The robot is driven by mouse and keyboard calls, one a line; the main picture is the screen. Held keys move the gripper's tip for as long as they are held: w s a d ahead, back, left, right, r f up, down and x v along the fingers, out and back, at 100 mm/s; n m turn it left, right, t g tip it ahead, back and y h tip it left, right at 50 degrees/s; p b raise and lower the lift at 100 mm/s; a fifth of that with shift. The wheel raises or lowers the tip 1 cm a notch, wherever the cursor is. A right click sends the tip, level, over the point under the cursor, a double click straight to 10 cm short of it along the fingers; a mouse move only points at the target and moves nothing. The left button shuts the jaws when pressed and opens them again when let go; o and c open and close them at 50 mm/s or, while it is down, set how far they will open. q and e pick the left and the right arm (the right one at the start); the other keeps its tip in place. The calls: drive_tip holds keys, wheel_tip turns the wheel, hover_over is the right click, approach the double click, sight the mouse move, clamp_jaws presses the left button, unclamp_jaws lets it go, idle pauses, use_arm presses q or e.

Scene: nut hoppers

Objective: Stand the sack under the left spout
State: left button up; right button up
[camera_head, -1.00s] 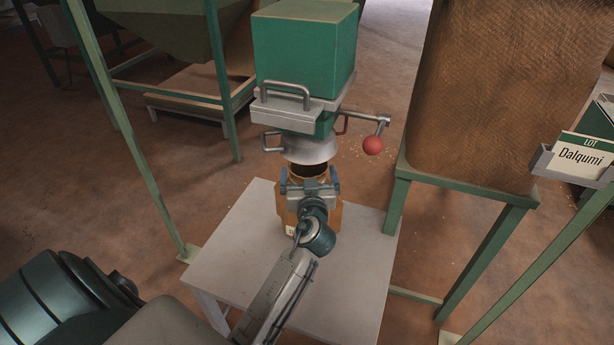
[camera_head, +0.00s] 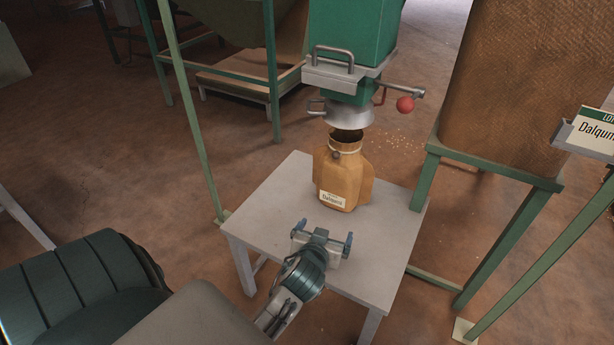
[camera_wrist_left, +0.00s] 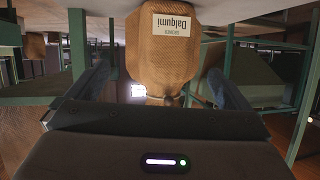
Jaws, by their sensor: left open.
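The tan sack (camera_head: 343,178) stands upright on a small grey table (camera_head: 270,210), its open mouth right below the metal spout (camera_head: 349,115) of the green hopper outlet. A cord is tied at its neck, and its label reads Dalqumi. My left gripper (camera_head: 324,233) is open and empty, in front of the sack and apart from it, over the table's near part. The sack (camera_wrist_left: 165,48) also shows upside down between the open fingers in the left wrist view. My right gripper is not in view.
A red-knobbed lever (camera_head: 405,104) sticks out right of the spout. Green posts (camera_head: 195,120) stand left and right of the table. A large woven hopper (camera_head: 535,90) stands at right, with a Dalqumi lot card (camera_head: 597,130). The table is bare around the sack.

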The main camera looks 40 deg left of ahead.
use_arm(q)
drive_tip(key=s+d+f+m+g+h, duration=0.1)
drive_tip(key=s+d+f+m+h, duration=0.1)
drive_tip(key=s, duration=0.7)
drive_tip(key=s+d+f+m+g+h, duration=0.2)
drive_tip(key=s+d+h, duration=0.2)
drive_tip(key=s+d, duration=0.3)
drive_tip(key=shift+s+h, duration=0.4)
drive_tip(key=shift+s, duration=0.8)
